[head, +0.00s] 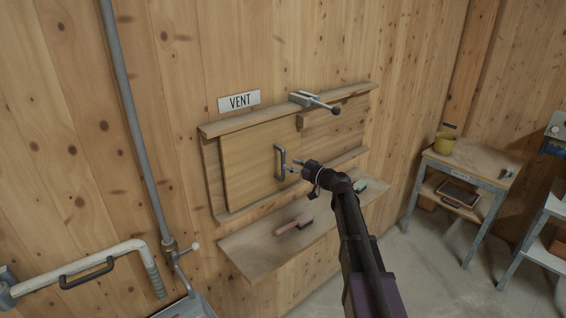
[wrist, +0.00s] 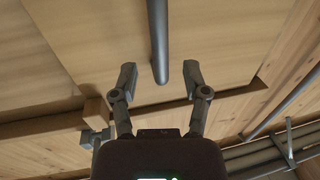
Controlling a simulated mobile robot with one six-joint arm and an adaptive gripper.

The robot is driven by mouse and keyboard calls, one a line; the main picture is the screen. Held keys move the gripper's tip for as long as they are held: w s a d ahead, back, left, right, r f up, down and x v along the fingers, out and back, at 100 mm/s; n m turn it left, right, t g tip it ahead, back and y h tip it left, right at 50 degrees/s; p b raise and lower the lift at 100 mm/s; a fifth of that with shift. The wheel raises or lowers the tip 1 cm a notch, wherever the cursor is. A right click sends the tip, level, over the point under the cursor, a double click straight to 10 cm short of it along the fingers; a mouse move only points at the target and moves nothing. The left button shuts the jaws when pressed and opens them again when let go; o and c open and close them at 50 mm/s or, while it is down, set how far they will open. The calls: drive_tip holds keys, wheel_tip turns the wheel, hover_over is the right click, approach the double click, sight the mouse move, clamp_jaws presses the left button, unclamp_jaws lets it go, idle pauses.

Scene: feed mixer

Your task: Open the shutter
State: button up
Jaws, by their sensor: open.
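The shutter (head: 245,165) is a flat light wood panel between an upper and a lower rail, under a VENT sign (head: 239,100). It covers the left and middle of the frame. A dark grey upright bar handle (head: 279,162) sits near its right edge. My gripper (head: 292,167) is open and empty at the handle. In the wrist view the fingers (wrist: 160,80) lie on either side of the handle's end (wrist: 158,45), with gaps; how deep the bar sits between them is unclear. A metal latch with a dark-knobbed lever (head: 315,102) sits on the upper rail, right of the handle.
A shelf below the shutter holds a pinkish brush (head: 293,224) and a green item (head: 360,186). A grey pipe (head: 135,110) and a railing (head: 80,272) are at left.

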sight(283, 177)
drive_tip(key=shift+x, duration=2.15)
clamp_jaws()
